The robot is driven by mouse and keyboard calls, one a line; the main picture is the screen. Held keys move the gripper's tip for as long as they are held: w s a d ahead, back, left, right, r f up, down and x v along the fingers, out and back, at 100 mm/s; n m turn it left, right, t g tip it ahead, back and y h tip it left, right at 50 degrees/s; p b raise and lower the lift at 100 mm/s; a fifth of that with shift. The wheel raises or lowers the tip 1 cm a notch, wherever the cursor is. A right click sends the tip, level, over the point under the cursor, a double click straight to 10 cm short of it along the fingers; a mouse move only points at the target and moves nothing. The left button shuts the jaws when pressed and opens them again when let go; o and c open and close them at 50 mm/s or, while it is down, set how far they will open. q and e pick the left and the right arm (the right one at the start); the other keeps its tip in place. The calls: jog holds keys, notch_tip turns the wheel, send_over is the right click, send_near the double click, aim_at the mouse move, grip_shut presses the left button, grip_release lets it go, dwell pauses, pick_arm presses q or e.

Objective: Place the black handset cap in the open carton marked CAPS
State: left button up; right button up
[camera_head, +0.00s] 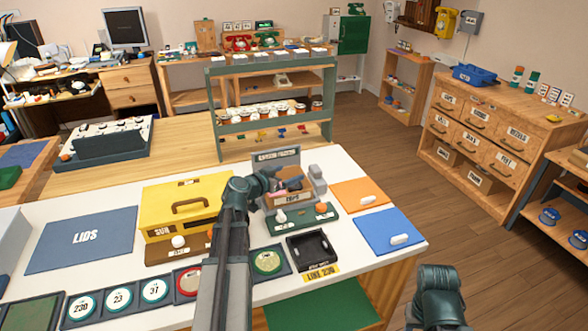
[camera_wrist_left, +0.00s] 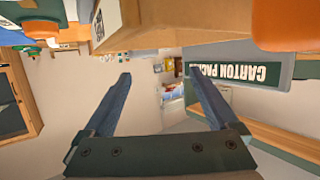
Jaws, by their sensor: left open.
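A small open carton marked CAPS (camera_head: 292,197) stands near the far edge of the white table, below an upright sign (camera_head: 277,155). My left gripper (camera_head: 290,184) is at the carton's opening, in front of the sign. In the left wrist view, its two fingers (camera_wrist_left: 160,85) are apart with nothing between them. That view is upside down, with the green sign reading CARTON PACK (camera_wrist_left: 235,74) at the right. I cannot make out the black handset cap for certain. My right gripper is not in view; only part of my right arm shows at the bottom right.
A yellow case (camera_head: 187,200) stands left of my left arm. A black tray (camera_head: 311,248) lies in front of the carton, with orange (camera_head: 355,197) and blue (camera_head: 380,240) mats to the right. A green shelf rack (camera_head: 272,90) stands behind.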

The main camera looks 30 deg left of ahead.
pick_arm(q)
jog(key=p+v, duration=0.1)
jog(key=v, duration=0.6)
jog(key=shift+s+p, duration=0.15)
jog(key=shift+p, duration=0.2)
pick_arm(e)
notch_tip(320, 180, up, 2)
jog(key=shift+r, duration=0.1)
